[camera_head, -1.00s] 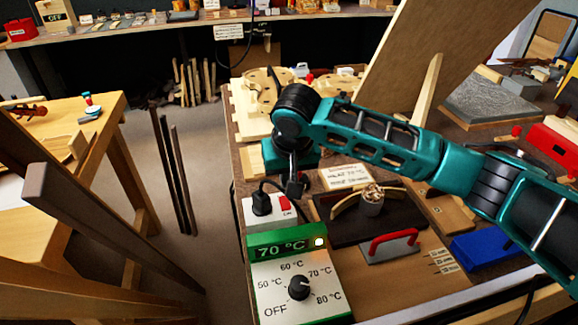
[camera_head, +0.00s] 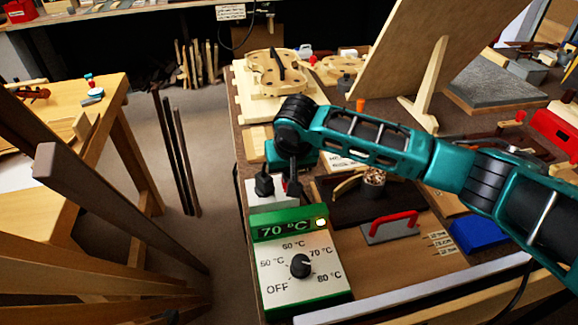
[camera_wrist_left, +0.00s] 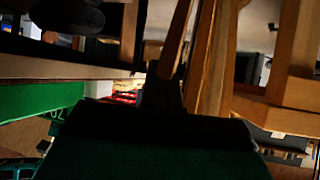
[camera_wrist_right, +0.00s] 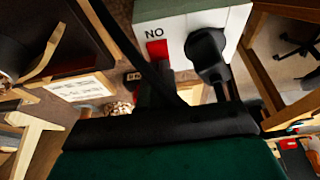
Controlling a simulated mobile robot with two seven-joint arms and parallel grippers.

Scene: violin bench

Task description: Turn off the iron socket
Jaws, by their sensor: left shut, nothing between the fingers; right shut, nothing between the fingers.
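The iron socket (camera_head: 256,204) is a white box beyond the green control box, with a black plug in it. In the right wrist view the socket (camera_wrist_right: 222,18) shows a red switch (camera_wrist_right: 157,50) marked ON, upside down, beside the plug (camera_wrist_right: 207,55). My right gripper (camera_head: 293,190) is shut and empty, its tips over the switch side in the head view, where they hide the switch. In the right wrist view its fingers (camera_wrist_right: 152,88) are close to the switch; I cannot tell whether they touch. My left gripper (camera_wrist_left: 163,88) is shut and empty, outside the head view.
The control box (camera_head: 320,285) reads 70 °C with a lit lamp and has a black knob (camera_head: 300,266). A red-handled tool (camera_head: 393,228) and a blue block (camera_head: 478,233) lie to its right. A violin body (camera_head: 275,70) lies behind my right arm. A wooden workbench (camera_head: 110,115) stands left.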

